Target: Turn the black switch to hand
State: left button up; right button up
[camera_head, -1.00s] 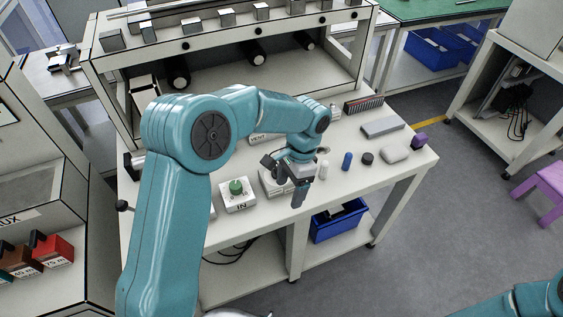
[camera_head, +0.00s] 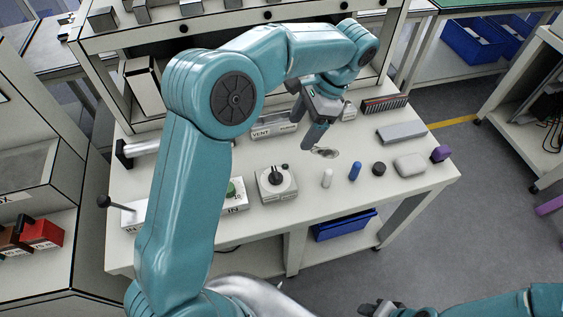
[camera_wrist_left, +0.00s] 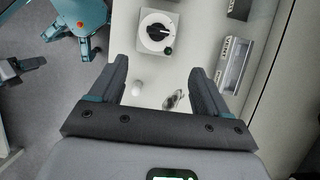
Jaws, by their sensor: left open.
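The black switch (camera_head: 275,176) is a round knob on a white square box (camera_head: 277,187) near the front middle of the bench. It also shows in the left wrist view (camera_wrist_left: 156,32), with a dark handle bar across its dial, ahead of the fingertips. My left gripper (camera_head: 313,143) is above the bench, behind and to the right of the switch, and apart from it. Its two fingers are spread with nothing between them in the left wrist view (camera_wrist_left: 158,67). My right gripper (camera_head: 382,307) is at the bottom edge, partly cut off, away from the bench.
A white cylinder (camera_head: 327,178), a blue cylinder (camera_head: 355,171) and a black knob (camera_head: 379,168) stand to the right. A VENT-labelled block (camera_head: 272,131) lies behind.

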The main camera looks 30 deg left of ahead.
aim_at(276, 171)
pick_arm(q)
jog(key=x, duration=1)
jog(key=s+x, duration=0.1)
jog(key=x, duration=0.4)
jog(key=shift+d+p, duration=0.1)
jog(key=shift+p, duration=0.25)
jog(key=shift+f, duration=0.2)
jog(key=shift+w+f, duration=0.15)
jog(key=shift+f, duration=0.15)
jog(key=shift+r, duration=0.15)
jog(key=shift+c, duration=0.6)
jog(key=c, duration=0.9)
